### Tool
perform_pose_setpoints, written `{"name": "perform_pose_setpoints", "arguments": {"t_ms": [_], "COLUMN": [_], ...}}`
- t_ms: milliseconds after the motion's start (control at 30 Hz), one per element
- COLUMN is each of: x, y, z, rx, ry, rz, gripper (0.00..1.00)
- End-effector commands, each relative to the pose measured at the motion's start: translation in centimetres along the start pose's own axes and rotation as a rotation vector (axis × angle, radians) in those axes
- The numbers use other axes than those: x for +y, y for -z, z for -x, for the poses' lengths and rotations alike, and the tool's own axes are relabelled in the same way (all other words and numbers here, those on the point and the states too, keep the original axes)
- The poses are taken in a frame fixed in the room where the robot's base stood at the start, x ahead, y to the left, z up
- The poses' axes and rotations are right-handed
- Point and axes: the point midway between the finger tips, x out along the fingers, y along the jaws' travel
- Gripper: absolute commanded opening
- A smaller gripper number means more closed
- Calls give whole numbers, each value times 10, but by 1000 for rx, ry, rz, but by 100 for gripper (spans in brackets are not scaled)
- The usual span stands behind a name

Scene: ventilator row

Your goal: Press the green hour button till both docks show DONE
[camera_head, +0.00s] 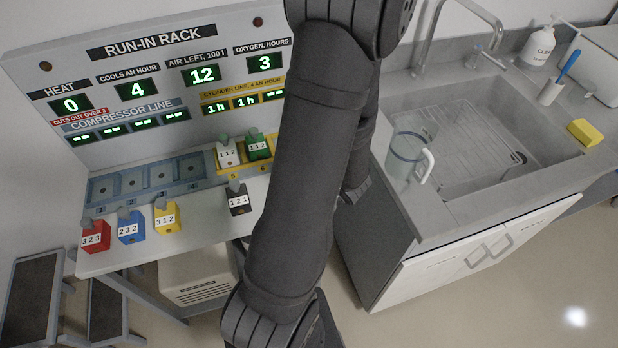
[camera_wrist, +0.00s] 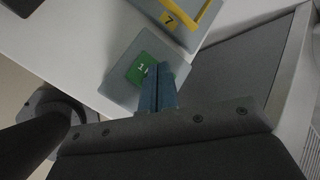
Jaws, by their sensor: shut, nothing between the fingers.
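The green hour button (camera_wrist: 138,68) sits on a grey plate (camera_wrist: 122,88) in the wrist view; its label starts with "1" and the rest is covered. My gripper (camera_wrist: 160,70) is shut and empty, its blue fingertips over the button's right part. I cannot tell whether they touch it. The head view hides button and gripper behind my arm. On the cylinder line, a white block marked 112 (camera_head: 228,153) stands in dock 5 and a green block marked 117 (camera_head: 258,147) in dock 6. Two cylinder displays (camera_head: 217,109) read 1h; the third shows dashes.
The run-in rack (camera_head: 152,44) reads heat 0, cools 4, air 12, oxygen 3. Compressor displays show dashes above empty docks (camera_head: 133,182). Red (camera_head: 95,237), blue (camera_head: 131,228), yellow (camera_head: 167,217) and black (camera_head: 238,199) blocks stand in front. Yellow-framed dock 7 (camera_wrist: 178,30) adjoins the button plate.

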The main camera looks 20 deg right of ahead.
Motion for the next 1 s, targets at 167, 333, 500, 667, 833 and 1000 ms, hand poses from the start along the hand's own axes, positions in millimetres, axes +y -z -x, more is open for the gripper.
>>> {"name": "perform_pose_setpoints", "arguments": {"t_ms": [167, 333, 500, 667, 833, 1000], "x": [1, 2, 2, 2, 0, -5], "y": [1, 2, 2, 2, 0, -5], "z": [-2, -3, -3, -3, 0, 6], "rx": [0, 0, 0, 0, 0, -1], "ry": [0, -1, 0, 0, 1, 2], "rz": [0, -1, -1, -1, 1, 1], "gripper": [0, 0, 0, 0, 0, 0]}}
